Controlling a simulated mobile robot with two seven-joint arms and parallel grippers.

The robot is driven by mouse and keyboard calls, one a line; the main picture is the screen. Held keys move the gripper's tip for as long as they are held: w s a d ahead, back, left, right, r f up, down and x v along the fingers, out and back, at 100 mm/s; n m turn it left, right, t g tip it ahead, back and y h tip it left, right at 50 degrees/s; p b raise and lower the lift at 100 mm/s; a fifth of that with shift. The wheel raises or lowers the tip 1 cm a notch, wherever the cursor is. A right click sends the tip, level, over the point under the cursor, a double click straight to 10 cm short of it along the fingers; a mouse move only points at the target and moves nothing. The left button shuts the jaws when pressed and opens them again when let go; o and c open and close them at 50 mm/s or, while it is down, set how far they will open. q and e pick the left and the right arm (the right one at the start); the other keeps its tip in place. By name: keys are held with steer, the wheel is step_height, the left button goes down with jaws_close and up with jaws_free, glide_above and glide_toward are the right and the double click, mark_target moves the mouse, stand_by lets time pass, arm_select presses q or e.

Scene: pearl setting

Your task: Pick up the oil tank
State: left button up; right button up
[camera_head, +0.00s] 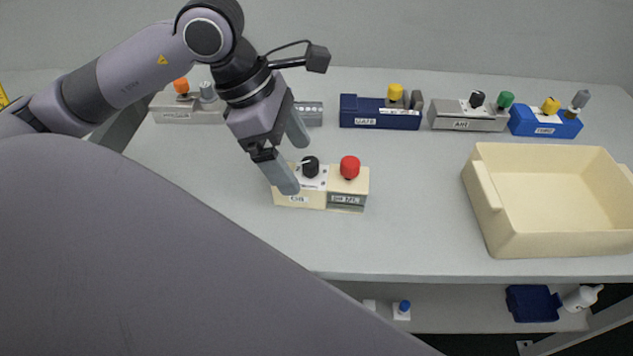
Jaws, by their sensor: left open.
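A cream block (312,204) stands on the grey table, with a black knob (310,167) on its left half and a red knob (350,167) on its right half. The left half has a small label that seems to read OIL; the label on the right half is hard to read. My left gripper (294,165) is open above the block's left end. One finger is in front of that end and the other farther back. I cannot tell whether the fingers touch the block. My right gripper is not in view.
Several similar blocks with coloured knobs stand along the back: grey with orange (172,112), dark blue (362,120), grey (455,121) and bright blue (533,126). An empty cream tray (512,245) is at the right. A lower shelf holds a dark blue bin (532,303).

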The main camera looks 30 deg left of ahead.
mark_target(309, 178)
arm_select(q)
steer(key=x, duration=0.6)
steer(key=shift+w+f, duration=0.15)
steer(key=shift+w, duration=0.15)
steer(key=shift+c, duration=0.3)
steer(key=c, duration=1.1)
steer(key=shift+r, duration=0.25)
